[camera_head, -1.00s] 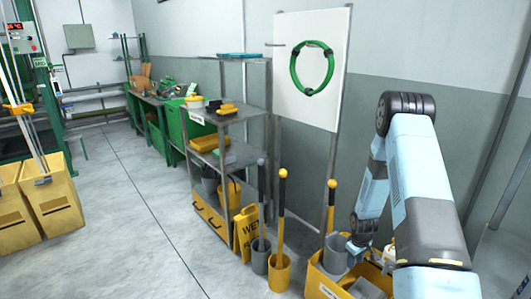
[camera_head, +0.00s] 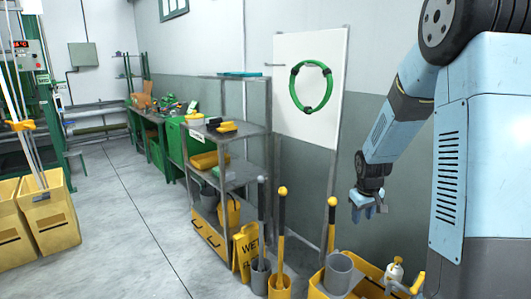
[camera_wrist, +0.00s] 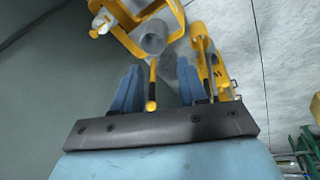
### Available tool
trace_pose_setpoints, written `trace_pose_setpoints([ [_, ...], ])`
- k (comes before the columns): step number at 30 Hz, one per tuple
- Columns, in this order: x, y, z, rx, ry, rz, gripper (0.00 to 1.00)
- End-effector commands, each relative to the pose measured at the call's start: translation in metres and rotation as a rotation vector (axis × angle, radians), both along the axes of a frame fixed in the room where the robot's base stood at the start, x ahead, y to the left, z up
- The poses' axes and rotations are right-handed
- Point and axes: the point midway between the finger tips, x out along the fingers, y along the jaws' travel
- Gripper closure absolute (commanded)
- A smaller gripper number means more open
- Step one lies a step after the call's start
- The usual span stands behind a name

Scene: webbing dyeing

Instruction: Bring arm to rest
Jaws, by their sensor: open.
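My gripper (camera_head: 368,208) hangs at the end of my blue arm, in front of the grey wall and above the yellow cart, at the right of the head view. In the wrist view its two blue fingers (camera_wrist: 155,90) stand apart, with nothing held between them. A yellow-knobbed handle (camera_wrist: 152,88) shows in the gap between the fingers, beyond them. The gripper touches nothing that I can see.
Below is a yellow cart (camera_head: 318,293) with a grey bucket (camera_head: 338,274) and a white bottle (camera_head: 394,270). Upright yellow-topped handles (camera_head: 282,225) and a wet-floor sign (camera_head: 245,250) stand to its left. A metal shelf (camera_head: 240,175) and a white board with a green ring (camera_head: 311,87) are behind.

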Motion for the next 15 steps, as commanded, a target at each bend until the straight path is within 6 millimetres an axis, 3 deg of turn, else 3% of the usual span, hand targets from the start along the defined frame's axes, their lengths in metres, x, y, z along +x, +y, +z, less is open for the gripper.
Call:
trace_pose_setpoints([
  [1,-0.007,0.003,0.017,0.001,-0.016,-0.010,0.58],
  [6,-0.032,0.014,0.061,0.011,-0.050,-0.042,0.58],
  [15,-0.087,0.033,0.126,0.038,-0.111,-0.100,0.58],
])
